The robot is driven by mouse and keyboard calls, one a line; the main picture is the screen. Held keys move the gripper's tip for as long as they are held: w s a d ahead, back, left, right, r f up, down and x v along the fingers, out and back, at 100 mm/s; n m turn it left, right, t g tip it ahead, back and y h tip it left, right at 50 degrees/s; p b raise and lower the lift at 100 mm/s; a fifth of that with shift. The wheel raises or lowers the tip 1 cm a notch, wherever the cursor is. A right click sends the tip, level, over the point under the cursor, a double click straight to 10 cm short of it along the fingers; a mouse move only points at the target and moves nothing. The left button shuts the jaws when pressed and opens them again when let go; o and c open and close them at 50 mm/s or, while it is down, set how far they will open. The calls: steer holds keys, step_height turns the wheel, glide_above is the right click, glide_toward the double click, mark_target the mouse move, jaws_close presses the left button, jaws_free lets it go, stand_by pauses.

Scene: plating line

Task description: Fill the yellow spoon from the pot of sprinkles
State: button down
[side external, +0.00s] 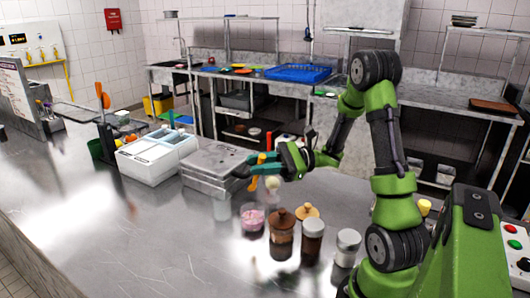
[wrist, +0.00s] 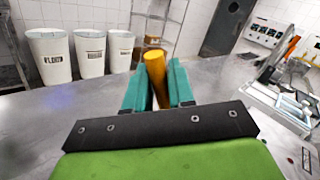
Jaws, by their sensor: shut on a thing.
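My gripper (side external: 262,168) has teal fingers and is shut on the yellow spoon (side external: 253,184), holding it above the steel counter. In the wrist view the spoon's orange-yellow handle (wrist: 155,72) stands up between the two fingers (wrist: 158,88). The spoon's bowl is not clear in either view; a small pale round shape (side external: 272,183) shows just below the fingers, and I cannot tell what it is. A clear pot with pink contents (side external: 252,218), which looks like the sprinkles pot, stands on the counter below my gripper, apart from it. The wrist view does not show the pot.
Several lidded jars stand close right of the pot, including a brown one (side external: 282,234), a dark one (side external: 312,241) and a white-lidded one (side external: 347,248). A grey metal box (side external: 212,165) and a white unit (side external: 152,156) stand behind left. The front left counter (side external: 130,245) is clear.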

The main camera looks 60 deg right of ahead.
steer(key=shift+r, duration=0.1)
steer(key=shift+w+d+r+m, duration=0.15)
steer(key=shift+r+m, duration=0.05)
steer(key=shift+r, duration=0.45)
steer(key=shift+w+d+r+m, duration=0.1)
steer(key=shift+w+r+m, duration=0.1)
steer(key=shift+r, duration=0.4)
step_height(320, 180, down, 10)
steer(key=shift+f, duration=0.6)
stand_by(0.9)
steer(key=shift+w+d, duration=0.35)
steer(key=shift+w, duration=0.2)
stand_by(0.7)
steer(key=shift+s+a+f, duration=0.1)
steer(key=shift+s+a, duration=0.25)
steer(key=shift+s, duration=0.25)
stand_by(0.5)
steer(key=shift+w+d, duration=0.2)
steer(key=shift+w, duration=0.1)
steer(key=shift+w+d+f, duration=0.1)
steer(key=shift+w+d, duration=0.05)
steer(key=shift+w, duration=0.15)
stand_by(0.5)
steer(key=shift+s+r, duration=0.25)
steer(key=shift+s, duration=0.05)
stand_by(0.5)
